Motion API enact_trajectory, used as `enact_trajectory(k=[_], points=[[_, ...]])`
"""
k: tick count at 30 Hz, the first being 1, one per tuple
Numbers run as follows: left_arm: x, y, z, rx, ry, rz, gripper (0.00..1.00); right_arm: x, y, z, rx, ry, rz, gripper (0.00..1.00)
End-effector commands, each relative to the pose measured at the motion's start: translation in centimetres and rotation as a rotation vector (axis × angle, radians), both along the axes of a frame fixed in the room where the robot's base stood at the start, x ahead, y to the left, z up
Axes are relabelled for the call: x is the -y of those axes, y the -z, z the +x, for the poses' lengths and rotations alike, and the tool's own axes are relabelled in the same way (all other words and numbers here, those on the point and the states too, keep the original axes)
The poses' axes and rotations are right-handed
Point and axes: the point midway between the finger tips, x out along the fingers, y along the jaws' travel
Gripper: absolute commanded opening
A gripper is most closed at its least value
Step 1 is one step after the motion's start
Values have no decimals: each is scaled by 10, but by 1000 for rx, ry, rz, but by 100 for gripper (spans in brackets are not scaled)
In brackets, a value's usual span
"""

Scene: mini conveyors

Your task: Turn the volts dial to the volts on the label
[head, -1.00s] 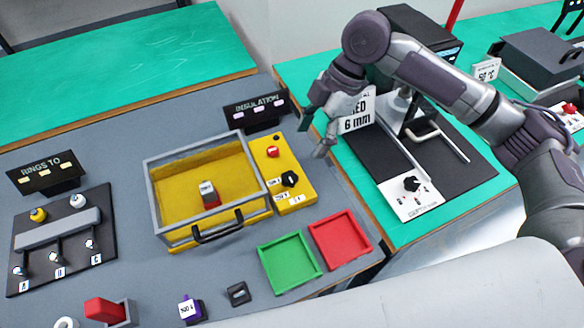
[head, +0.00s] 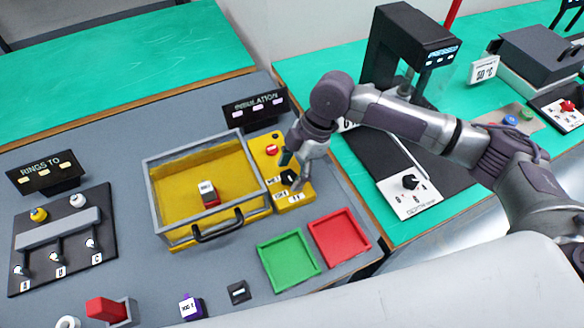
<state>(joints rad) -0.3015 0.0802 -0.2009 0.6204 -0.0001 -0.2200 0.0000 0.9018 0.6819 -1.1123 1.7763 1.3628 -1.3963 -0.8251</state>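The volts dial (head: 288,177) is a black knob on the yellow panel (head: 268,165) at the right side of the insulation station. Small white labels sit beside and below it; I cannot read them surely. My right gripper (head: 292,172) is over the panel, right at the dial, and partly covers it. I cannot tell whether it touches the dial or how far its fingers are apart. A small block with a white label (head: 206,187) stands inside the yellow box; its print is too small to read. My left gripper is not in view.
The box (head: 148,205) has a grey frame and a black front handle. A black INSULATION sign (head: 254,108) stands behind the panel. Green (head: 262,262) and red (head: 318,245) trays lie in front. A red knob (head: 272,150) is on the panel. A press (head: 410,50) stands behind my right arm.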

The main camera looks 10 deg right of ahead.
Motion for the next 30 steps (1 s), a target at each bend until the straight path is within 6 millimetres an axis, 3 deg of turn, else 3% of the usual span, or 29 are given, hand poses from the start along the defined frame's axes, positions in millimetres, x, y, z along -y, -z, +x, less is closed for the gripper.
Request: enact_trajectory(k=[1, 10, 20, 30], points=[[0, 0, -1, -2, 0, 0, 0, 0, 0, 0, 0, 0, 0, 52], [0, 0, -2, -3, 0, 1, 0, 0, 0, 0, 0, 0, 0, 4], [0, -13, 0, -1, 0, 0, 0, 1, -4, -1, -2, 51, 0, 4], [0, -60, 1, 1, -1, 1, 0, 0, -8, -4, -4, 289, 0, 4]])
